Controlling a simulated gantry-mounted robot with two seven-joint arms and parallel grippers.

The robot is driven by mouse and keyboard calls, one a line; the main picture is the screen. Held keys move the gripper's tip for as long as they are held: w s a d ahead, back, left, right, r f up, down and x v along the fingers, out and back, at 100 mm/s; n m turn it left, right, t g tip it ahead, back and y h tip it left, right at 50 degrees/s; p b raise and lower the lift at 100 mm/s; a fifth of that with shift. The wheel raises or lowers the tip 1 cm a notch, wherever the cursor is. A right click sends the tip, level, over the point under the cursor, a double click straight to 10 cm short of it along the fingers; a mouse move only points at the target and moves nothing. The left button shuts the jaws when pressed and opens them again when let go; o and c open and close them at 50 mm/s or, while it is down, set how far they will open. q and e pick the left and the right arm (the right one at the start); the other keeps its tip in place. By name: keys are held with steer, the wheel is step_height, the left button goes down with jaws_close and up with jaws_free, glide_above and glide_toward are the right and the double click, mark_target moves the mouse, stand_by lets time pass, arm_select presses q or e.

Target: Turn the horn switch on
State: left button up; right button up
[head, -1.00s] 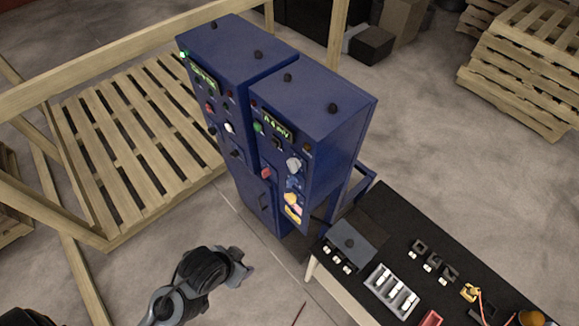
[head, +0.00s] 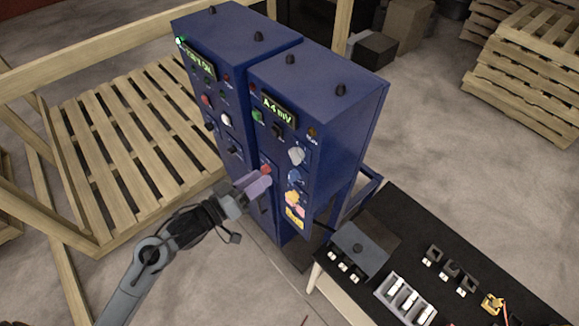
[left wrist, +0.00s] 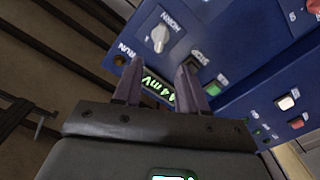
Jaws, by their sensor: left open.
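The horn switch (head: 296,155) is a light grey rotary knob on the front of the right-hand blue cabinet (head: 318,90), below the lit display. In the left wrist view the knob (left wrist: 160,37), beside its HORN label, lies beyond the fingertips. My left gripper (head: 259,183) is open and empty in front of the cabinets, lower than and left of the knob in the head view. Its two fingers (left wrist: 158,80) point toward the panel, apart from the knob. My right gripper is not in view.
Other controls crowd the panel: a green button (head: 258,116), a red button (head: 266,170), a blue knob (head: 295,176) and a yellow label (head: 294,216). A black table (head: 400,235) with small parts stands at the right. A wooden pallet (head: 130,130) lies at the left.

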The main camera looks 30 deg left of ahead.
mark_target(291, 157)
arm_select(q)
steer(key=p+x, duration=0.1)
steer(key=x, duration=0.8)
steer(key=shift+w+r, duration=0.2)
steer(key=shift+w, duration=0.05)
steer(key=shift+p+x, duration=0.3)
steer(key=shift+x, duration=0.55)
steer(key=shift+f, duration=0.1)
steer(key=shift+c, duration=0.4)
